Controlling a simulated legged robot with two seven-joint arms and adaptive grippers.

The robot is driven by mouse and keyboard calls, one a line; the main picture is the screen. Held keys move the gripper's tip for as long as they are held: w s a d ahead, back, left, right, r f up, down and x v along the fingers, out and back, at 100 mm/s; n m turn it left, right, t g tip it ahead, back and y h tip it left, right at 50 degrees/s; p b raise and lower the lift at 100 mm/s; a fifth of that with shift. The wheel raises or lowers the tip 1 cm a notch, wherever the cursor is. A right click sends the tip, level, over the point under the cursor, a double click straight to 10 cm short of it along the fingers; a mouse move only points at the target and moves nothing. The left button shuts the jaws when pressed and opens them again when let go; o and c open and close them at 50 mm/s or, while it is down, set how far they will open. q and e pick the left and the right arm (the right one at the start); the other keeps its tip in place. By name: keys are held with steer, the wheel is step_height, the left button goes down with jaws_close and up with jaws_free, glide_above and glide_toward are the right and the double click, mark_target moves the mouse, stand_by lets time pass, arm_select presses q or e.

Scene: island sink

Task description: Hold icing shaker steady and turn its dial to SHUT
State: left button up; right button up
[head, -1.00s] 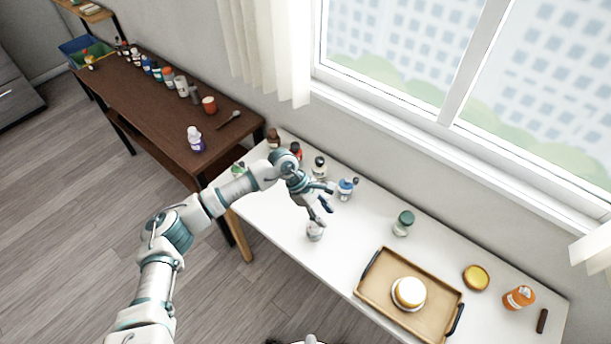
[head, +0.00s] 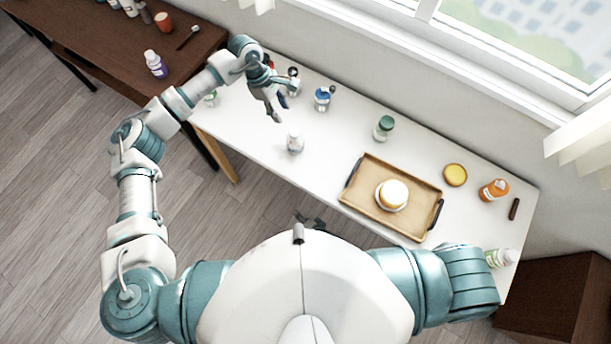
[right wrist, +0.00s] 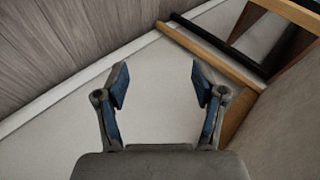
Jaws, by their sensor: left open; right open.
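A small white-and-grey shaker (head: 295,143) stands on the white table, in front of the row of bottles; it looks like the icing shaker. Its dial and any marking are too small to read. My left gripper (head: 277,108) is open and empty, behind and to the left of the shaker, apart from it. My right gripper (right wrist: 160,85) is open in the right wrist view, with nothing between its fingers.
A wooden tray (head: 357,196) with a round cake (head: 392,194) lies right of the shaker. A blue-labelled bottle (head: 322,99), a green-capped jar (head: 384,127), a yellow dish (head: 455,175) and an orange bottle (head: 494,189) stand nearby. The table between shaker and tray is clear.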

mark_target(293, 132)
steer(key=w+a+r+m+t+y, duration=0.2)
steer(key=w+a+r+m, duration=0.15)
steer(key=a+r, duration=0.4)
steer(key=w+a+r+m+t+y, duration=0.25)
steer(key=w+a+r, duration=0.2)
steer(key=r, duration=0.65)
steer(key=d+r+m+t+h, duration=0.1)
steer(key=d+r+m+h, duration=0.1)
steer(key=m, duration=0.4)
steer(key=s+d+r+m+t+h, duration=0.1)
steer(key=d+r+m+t, duration=0.1)
steer(key=d+r+m, duration=0.3)
steer(key=s+d+r+m+t+h, duration=0.1)
steer(key=d+r+m+t+h, duration=0.1)
steer(key=d+r+m, duration=0.2)
steer(key=shift+d+m+h, duration=0.2)
steer(key=shift+d+m, duration=0.4)
steer(key=shift+m, duration=0.55)
steer(key=shift+d+m+h, duration=0.15)
steer(key=shift+d+m, duration=0.4)
steer(key=shift+m, duration=0.6)
steer(key=shift+w+d+m, duration=0.15)
steer(key=shift+d+m, duration=0.05)
steer(key=shift+m, duration=0.1)
steer(key=x, duration=1.7)
steer(key=shift+w+d+f, duration=0.1)
steer(key=c, duration=1.2)
